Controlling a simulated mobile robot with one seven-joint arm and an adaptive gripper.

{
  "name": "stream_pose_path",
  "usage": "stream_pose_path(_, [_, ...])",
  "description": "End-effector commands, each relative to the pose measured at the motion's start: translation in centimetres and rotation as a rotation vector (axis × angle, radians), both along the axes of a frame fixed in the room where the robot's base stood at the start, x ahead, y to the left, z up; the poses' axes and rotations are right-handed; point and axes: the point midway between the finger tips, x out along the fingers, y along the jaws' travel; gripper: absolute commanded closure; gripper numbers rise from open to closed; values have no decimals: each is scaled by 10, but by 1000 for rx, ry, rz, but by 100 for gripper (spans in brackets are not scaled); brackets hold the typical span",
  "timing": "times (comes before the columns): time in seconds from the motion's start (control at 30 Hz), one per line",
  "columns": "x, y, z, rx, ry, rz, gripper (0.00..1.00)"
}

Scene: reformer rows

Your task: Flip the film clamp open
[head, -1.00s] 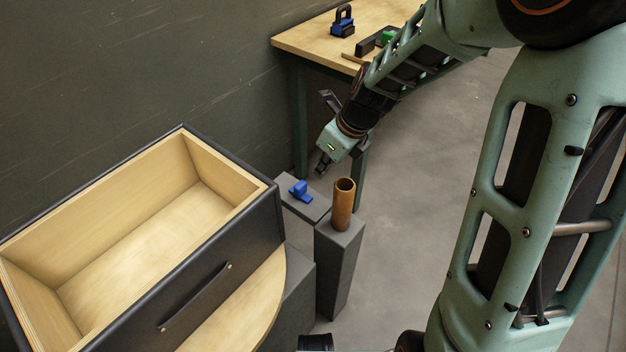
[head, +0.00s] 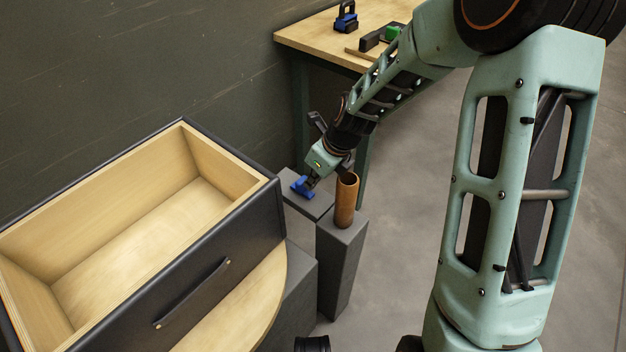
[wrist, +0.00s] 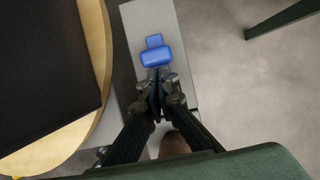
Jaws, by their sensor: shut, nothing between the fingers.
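The film clamp looks to be the small blue piece (head: 302,188) on top of a grey block (head: 318,207). In the wrist view the blue piece (wrist: 156,55) shows a wide rounded part with a narrower tab beyond it. My gripper (head: 312,182) is shut and empty, pointing down at the clamp. In the wrist view its fingertips (wrist: 158,78) are together at the near edge of the clamp. I cannot tell whether they touch it. The clamp's underside and hinge are hidden.
A brown tube (head: 345,200) stands upright on a taller grey pillar (head: 342,262), close beside my gripper. An open wooden drawer box (head: 225,168) fills the left. A table (head: 300,38) behind holds a blue-and-black item (head: 346,18) and a green piece (head: 393,33).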

Motion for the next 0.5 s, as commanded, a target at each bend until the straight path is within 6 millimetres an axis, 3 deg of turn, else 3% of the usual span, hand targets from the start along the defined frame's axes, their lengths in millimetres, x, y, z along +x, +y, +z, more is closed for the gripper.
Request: stream_pose_path(0.5, [26, 34, 1, 1, 0, 1, 100])
